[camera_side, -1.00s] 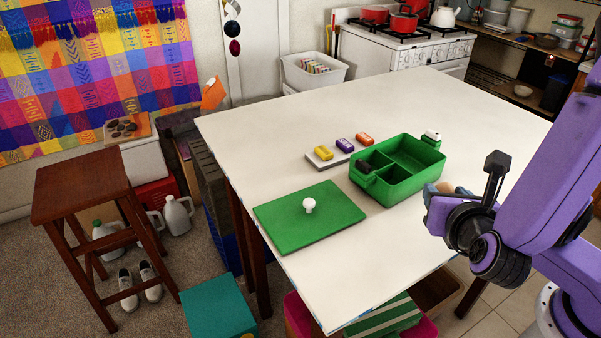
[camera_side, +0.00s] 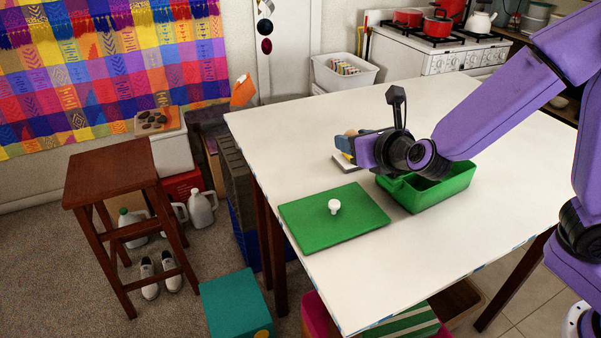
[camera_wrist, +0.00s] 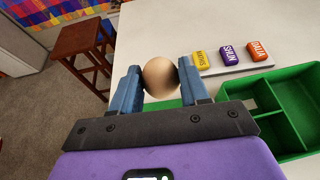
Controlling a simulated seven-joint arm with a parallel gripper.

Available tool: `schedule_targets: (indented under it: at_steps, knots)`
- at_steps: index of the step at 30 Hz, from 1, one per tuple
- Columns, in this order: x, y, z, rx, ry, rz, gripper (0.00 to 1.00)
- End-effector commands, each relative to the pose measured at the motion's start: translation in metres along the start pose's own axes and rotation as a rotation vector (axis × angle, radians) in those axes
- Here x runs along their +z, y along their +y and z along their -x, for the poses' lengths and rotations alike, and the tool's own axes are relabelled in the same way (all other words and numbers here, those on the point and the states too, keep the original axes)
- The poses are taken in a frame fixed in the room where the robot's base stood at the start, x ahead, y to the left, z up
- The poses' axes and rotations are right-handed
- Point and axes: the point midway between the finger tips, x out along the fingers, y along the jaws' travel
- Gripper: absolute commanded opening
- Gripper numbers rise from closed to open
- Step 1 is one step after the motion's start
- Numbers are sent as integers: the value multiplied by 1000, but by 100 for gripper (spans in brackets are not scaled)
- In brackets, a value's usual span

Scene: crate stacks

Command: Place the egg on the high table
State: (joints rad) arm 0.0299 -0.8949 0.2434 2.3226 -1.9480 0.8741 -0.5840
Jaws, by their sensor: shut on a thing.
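A light brown egg (camera_wrist: 160,80) sits between the two blue fingers of my gripper (camera_wrist: 158,88) in the wrist view. In the side view my gripper (camera_side: 352,143) is above the white table (camera_side: 285,142), near the far side of the green box, and the egg is mostly hidden. A tall dark-red wooden stool-like table (camera_side: 108,172) stands on the floor at the left, apart from the white table. Its top looks bare. It also shows at the upper left of the wrist view (camera_wrist: 78,38).
A green divided box (camera_side: 448,192) and a green lid (camera_side: 300,220) with a white knob (camera_side: 334,206) are on the white table. Yellow, purple and orange name blocks (camera_wrist: 229,52) lie on a grey tray. Shoes (camera_side: 160,276) and jugs (camera_side: 201,208) are on the floor by the wooden table.

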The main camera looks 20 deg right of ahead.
Motion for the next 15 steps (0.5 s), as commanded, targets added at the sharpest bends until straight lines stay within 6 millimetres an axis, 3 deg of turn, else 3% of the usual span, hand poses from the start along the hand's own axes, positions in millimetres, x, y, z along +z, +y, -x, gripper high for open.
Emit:
schedule_targets:
  at_steps: [5,15]
  knots:
    - [1,3,-15,10,0,6,10]
    - [-3,27,-77,10,0,5,10]
